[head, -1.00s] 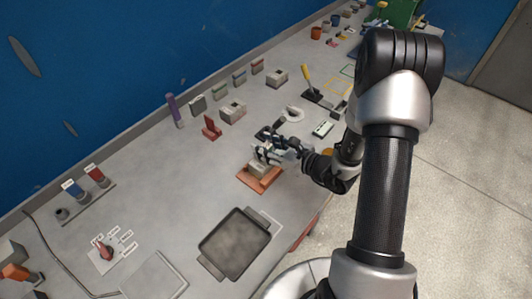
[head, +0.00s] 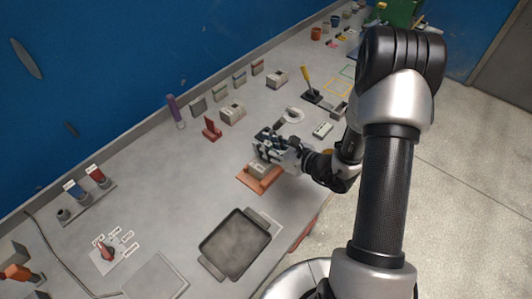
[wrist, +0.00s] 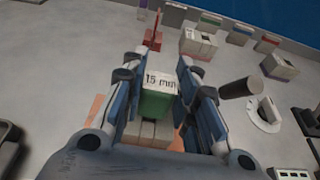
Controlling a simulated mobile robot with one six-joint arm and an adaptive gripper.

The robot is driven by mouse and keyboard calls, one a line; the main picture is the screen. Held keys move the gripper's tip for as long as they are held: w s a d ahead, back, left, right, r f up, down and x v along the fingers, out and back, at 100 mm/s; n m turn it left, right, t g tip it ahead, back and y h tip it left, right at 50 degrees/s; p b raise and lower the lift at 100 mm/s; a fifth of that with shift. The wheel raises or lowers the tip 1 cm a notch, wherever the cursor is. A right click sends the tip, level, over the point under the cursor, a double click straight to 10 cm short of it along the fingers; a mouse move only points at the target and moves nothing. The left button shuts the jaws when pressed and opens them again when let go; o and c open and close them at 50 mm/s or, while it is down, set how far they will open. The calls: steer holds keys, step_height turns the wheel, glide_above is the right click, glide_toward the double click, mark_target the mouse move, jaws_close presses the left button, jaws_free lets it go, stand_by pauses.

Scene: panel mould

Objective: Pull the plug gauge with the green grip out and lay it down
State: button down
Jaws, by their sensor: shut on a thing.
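The plug gauge (wrist: 155,103) has a green grip and a pale top face marked "15 mm". My gripper (wrist: 158,92) is shut on it, one finger on each side, and also shows in the head view (head: 268,148). Just below is a beige block (head: 257,169) on an orange-red base (head: 252,182); the block also shows in the wrist view (wrist: 148,133). The gauge's lower end is hidden, so I cannot tell whether any of it is still in the block.
A dark-rimmed grey tray (head: 206,251) lies near the front edge, with a flat square plate (head: 155,278) to its left. A red stand (head: 211,128), a grey box (head: 232,113) and a yellow-handled lever (head: 307,80) stand behind. The bench left of the base is clear.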

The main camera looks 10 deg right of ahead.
steer(key=shift+r+p, duration=1.95)
steer(key=shift+r, duration=1.05)
steer(key=shift+r, duration=0.1)
steer(key=shift+r+p, duration=1.35)
steer(key=shift+r, duration=0.65)
steer(key=shift+f, duration=0.15)
